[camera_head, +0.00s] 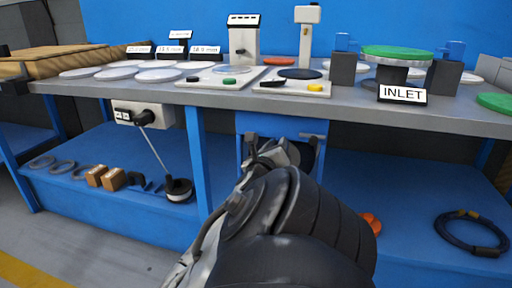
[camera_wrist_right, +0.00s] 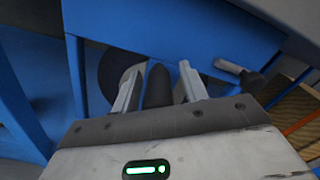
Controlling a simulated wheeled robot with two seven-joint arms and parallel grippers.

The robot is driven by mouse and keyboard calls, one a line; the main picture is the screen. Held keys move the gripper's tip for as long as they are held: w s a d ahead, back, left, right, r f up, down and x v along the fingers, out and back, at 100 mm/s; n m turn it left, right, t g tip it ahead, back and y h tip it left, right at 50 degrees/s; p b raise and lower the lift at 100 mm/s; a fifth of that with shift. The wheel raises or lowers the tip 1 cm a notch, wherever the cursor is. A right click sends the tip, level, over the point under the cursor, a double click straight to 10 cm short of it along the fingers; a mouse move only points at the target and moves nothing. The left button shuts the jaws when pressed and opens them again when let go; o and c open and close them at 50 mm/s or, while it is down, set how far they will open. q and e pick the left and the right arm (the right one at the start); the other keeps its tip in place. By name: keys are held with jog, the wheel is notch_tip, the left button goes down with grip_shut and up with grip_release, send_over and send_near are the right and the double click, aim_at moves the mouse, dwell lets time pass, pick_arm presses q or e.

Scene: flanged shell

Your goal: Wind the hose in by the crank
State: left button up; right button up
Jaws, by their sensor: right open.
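My right gripper (camera_wrist_right: 159,77) is open, with its two fingers on either side of a dark rounded crank grip (camera_wrist_right: 158,88) in the right wrist view. I cannot tell whether either finger touches the grip. A dark round reel (camera_wrist_right: 113,66) shows behind the left finger, against blue panels. In the head view, my right gripper (camera_head: 279,153) is in front of the blue housing under the bench, and my arm hides most of the reel (camera_head: 312,152) and the crank. The hose itself cannot be made out clearly. My left gripper is out of view.
The grey bench top (camera_head: 440,118) overhangs the housing. A grey lever with a dark end (camera_wrist_right: 238,74) lies right of the fingers in the wrist view. On the blue lower shelf are an orange item (camera_head: 371,223) and a dark coiled cable (camera_head: 470,232).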

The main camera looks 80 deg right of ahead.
pick_arm(q)
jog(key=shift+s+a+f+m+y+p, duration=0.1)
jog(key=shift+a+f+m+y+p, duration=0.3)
jog(key=shift+p, duration=0.4)
pick_arm(e)
jog(key=a, duration=0.7)
jog(key=shift+w+a, duration=0.15)
jog(key=shift+w, duration=0.2)
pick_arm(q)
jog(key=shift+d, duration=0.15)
